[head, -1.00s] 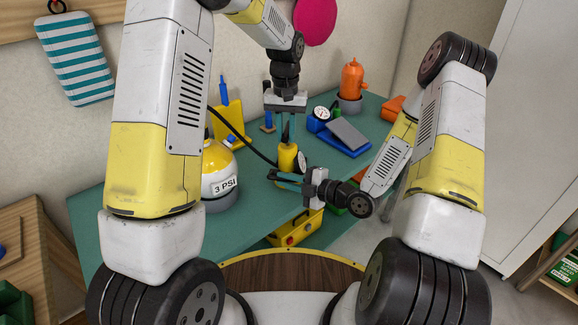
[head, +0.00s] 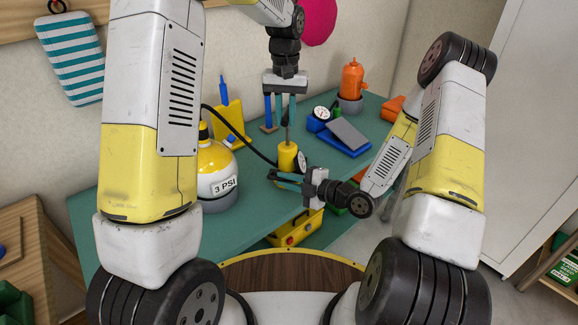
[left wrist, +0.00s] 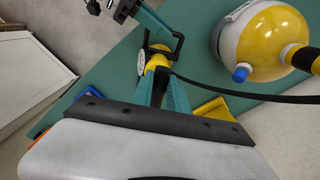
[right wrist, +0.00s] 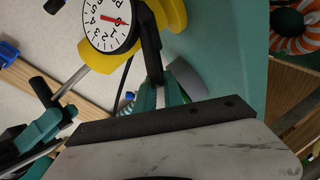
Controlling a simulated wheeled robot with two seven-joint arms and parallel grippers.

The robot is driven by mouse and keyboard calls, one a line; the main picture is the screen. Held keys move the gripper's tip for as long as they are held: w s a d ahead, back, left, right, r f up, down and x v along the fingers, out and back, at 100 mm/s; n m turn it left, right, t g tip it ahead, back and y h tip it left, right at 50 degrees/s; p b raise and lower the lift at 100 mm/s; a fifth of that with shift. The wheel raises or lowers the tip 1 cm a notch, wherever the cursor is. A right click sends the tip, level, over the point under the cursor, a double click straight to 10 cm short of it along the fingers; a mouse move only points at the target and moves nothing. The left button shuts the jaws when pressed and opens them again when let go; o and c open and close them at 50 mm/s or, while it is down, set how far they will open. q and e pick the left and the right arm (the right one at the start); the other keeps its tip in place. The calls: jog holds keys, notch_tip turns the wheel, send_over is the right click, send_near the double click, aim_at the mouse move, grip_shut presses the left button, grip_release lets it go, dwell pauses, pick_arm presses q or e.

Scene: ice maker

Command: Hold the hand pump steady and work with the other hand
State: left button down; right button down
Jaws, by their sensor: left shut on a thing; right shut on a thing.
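The hand pump (head: 287,157) is a yellow cylinder standing upright on the teal table, with a thin rod rising from its top. My left gripper (head: 286,112) is above it, shut on the pump's handle at the top of the rod. The handle is mostly hidden between the fingers. My right gripper (head: 287,181) is low at the pump's side, shut on the pump body. A round white gauge (right wrist: 107,25) with a red needle faces the right wrist view, beside the yellow pump body (right wrist: 170,14). In the left wrist view, the pump (left wrist: 160,58) is beyond the fingers.
A yellow-and-white tank (head: 218,172) labelled 3 PSI stands left of the pump, joined by a black hose (head: 235,130). A blue item with a grey pad (head: 347,138), an orange bottle (head: 352,80) and a yellow stand (head: 229,120) are farther back. A yellow box (head: 297,228) sits below.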

pick_arm(q)
jog(key=shift+f, duration=2.6)
jog(key=shift+w+r, duration=0.1)
jog(key=shift+r, duration=2.7)
send_over(286, 150)
jog(key=shift+f, duration=2.8)
jog(key=c, duration=1.3)
grip_release()
jog(key=shift+r, duration=0.1)
jog(key=shift+r, duration=3.5)
jog(key=shift+r, duration=3.5)
